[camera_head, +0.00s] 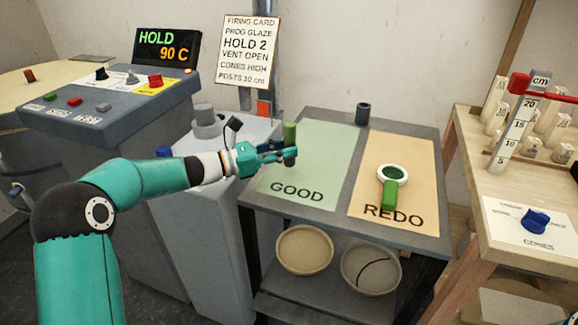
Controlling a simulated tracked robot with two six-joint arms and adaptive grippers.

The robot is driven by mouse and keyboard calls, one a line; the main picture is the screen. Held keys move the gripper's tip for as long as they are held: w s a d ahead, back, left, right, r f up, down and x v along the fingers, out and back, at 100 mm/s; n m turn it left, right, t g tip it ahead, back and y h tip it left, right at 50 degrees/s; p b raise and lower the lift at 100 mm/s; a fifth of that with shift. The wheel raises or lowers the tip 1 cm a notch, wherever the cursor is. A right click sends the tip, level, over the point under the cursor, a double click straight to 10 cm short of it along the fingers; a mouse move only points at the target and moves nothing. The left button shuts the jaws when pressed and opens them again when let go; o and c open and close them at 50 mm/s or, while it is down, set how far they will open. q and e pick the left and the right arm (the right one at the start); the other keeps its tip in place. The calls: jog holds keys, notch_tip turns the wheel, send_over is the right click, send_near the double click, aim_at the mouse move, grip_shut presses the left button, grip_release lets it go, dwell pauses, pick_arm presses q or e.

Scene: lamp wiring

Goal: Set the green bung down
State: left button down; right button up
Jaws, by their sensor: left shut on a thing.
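The green bung (290,133) is a small upright green piece whose upper part shows above my left gripper's fingers. My left gripper (284,153) is shut on it, over the far left part of the green GOOD mat (311,165). The fingers hide the bung's lower part, and I cannot tell whether it touches the mat.
A green-handled magnifier (390,190) lies on the orange REDO mat (408,163). A dark grey cylinder (363,114) stands at the table's back. Two bowls (305,249) sit on the shelf below. The GOOD mat's middle is clear.

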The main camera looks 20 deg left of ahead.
aim_at(285, 163)
pick_arm(q)
notch_tip(285, 163, down, 4)
jog(key=shift+f, duration=0.15)
jog(key=c, duration=0.9)
grip_release()
jog(key=shift+f, duration=0.1)
jog(key=v, duration=1.2)
jog(key=shift+s, duration=0.1)
